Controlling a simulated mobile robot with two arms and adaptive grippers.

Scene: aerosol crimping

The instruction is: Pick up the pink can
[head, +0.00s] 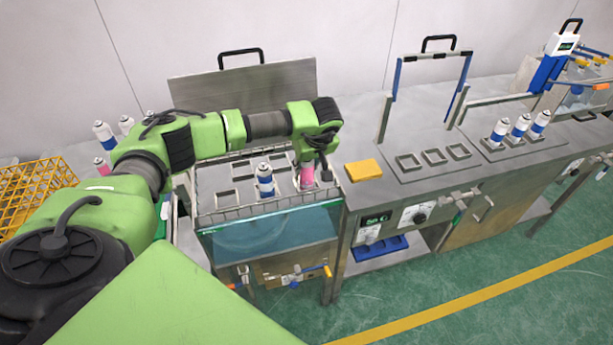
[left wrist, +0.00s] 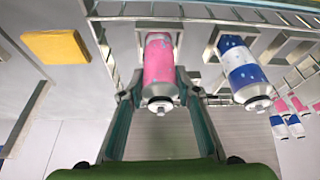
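The pink can (head: 306,177) stands upright in a square holder of the wire rack (head: 245,212) over the water tank, at the rack's right end. My left gripper (head: 316,160) is above it and partly hides its top. In the left wrist view the two fingers (left wrist: 158,85) lie on either side of the pink can (left wrist: 159,62). The fingers look open, with a narrow gap at the left finger; contact at the right one is unclear. My right gripper is not in view.
A blue-and-white can (head: 265,182) stands in the rack close to the left. A yellow block (head: 364,170) lies on the bench to the right. The raised metal lid (head: 245,90) is behind. More cans (head: 520,126) stand in holders farther right. A yellow crate (head: 38,190) is at left.

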